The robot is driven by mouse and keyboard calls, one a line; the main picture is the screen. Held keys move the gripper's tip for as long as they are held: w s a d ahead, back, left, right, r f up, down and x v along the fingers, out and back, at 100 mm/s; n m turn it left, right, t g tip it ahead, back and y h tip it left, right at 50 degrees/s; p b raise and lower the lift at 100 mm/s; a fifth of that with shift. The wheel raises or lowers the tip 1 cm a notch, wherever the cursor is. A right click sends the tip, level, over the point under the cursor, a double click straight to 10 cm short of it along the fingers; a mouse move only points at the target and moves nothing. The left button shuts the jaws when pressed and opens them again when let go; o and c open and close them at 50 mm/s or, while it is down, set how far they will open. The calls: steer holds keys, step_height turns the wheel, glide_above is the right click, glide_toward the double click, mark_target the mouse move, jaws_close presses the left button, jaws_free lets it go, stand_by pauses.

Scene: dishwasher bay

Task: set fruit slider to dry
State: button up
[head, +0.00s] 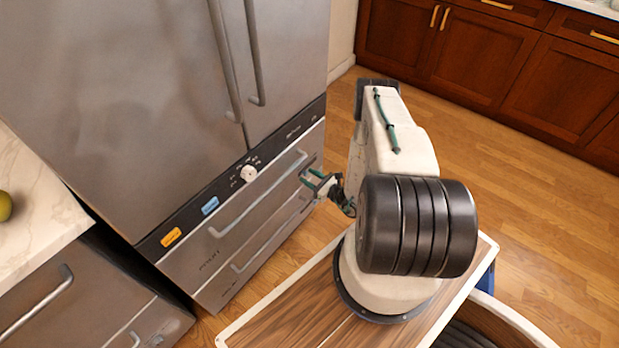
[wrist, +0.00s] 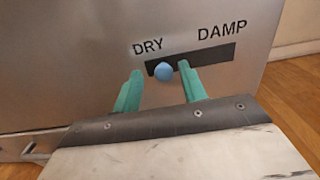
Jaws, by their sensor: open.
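The slider is a dark slot (wrist: 212,58) on a steel drawer front, with DRY printed over its left end and DAMP over its right. Its round blue knob (wrist: 163,71) sits near the DRY end, a little in from the slot's left tip. My gripper (wrist: 160,70) is open, its green fingers on either side of the knob in the wrist view, with small gaps showing. Whether a finger touches it I cannot tell. In the head view my gripper (head: 313,181) is at the right end of the upper drawer front, where the knob cannot be made out.
A long bar handle (head: 258,196) runs across the drawer front left of my gripper. A white dial (head: 249,174), a blue label (head: 210,206) and an orange label (head: 171,237) are on the strip above. A counter (head: 40,215) stands at left. Wooden floor is open at right.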

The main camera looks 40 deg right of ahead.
steer(key=s+d, duration=0.1)
steer(key=s, duration=0.6)
steer(key=shift+s+d, duration=0.2)
steer(key=shift+s, duration=0.1)
